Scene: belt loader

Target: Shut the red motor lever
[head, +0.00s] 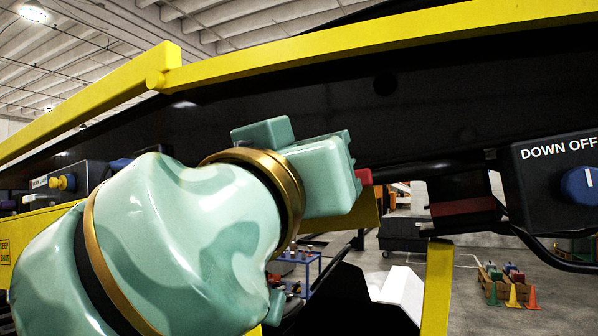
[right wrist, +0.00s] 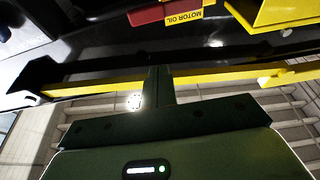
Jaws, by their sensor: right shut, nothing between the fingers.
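In the head view a teal arm with gold rings comes in from the left. In the right wrist view my right gripper (right wrist: 158,75) is shut and empty. A red bar (right wrist: 147,15) lies beyond its fingertips, apart in the picture, beside a yellow MOTOR OIL label (right wrist: 184,17). I cannot tell the lever's position.
A black boom (head: 450,100) with a yellow rail (head: 390,40) spans the head view. At the right is a black control box (head: 540,175) with a blue knob (head: 580,186). Traffic cones (head: 512,296) stand on the floor. A yellow box (right wrist: 275,15) flanks the label.

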